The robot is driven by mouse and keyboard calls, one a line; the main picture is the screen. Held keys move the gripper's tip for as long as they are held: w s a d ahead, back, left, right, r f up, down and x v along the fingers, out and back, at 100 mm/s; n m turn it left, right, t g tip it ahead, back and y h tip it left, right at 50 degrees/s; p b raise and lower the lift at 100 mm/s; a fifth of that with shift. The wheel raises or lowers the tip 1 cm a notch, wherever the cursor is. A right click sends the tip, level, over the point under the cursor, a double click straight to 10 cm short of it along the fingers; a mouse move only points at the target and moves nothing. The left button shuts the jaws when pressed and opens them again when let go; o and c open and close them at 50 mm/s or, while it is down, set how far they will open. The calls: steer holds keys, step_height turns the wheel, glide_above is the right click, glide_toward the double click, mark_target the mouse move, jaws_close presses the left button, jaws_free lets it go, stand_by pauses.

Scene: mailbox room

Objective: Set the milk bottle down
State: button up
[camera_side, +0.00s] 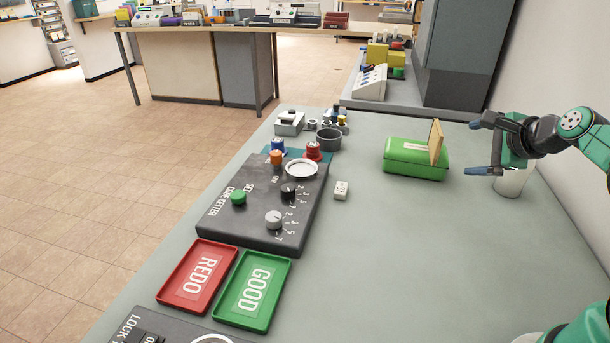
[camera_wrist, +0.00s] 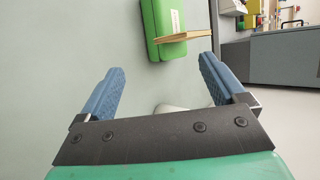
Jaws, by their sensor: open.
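A white, rounded object that looks like the milk bottle (camera_side: 513,181) stands upright on the grey-green table at the right of the side view. Its upper part is hidden behind my gripper. My gripper (camera_side: 477,148) is open, its two blue fingers spread apart at the bottle's upper part. In the wrist view my gripper (camera_wrist: 160,70) shows a wide gap between the fingers. A small white part of the bottle (camera_wrist: 168,107) shows low between them, close to the palm. I cannot tell whether either finger touches it.
A green box (camera_side: 413,168) with a wooden piece upright on it stands left of my gripper. A dark control panel (camera_side: 265,210), a red tray (camera_side: 197,274), a green tray (camera_side: 253,288) and a small white block (camera_side: 341,190) lie farther left. The table's middle is clear.

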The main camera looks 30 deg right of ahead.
steer(key=a+n+g+y, duration=0.1)
steer(key=a+n, duration=0.6)
steer(key=n, duration=0.5)
steer(key=s+a+f+n+g+y, duration=0.1)
steer(key=a+n+g+y, duration=0.1)
steer(key=a+n, duration=0.6)
steer(key=shift+s+a+f+n, duration=0.2)
steer(key=shift+s+n, duration=0.1)
steer(key=shift+n, duration=2.2)
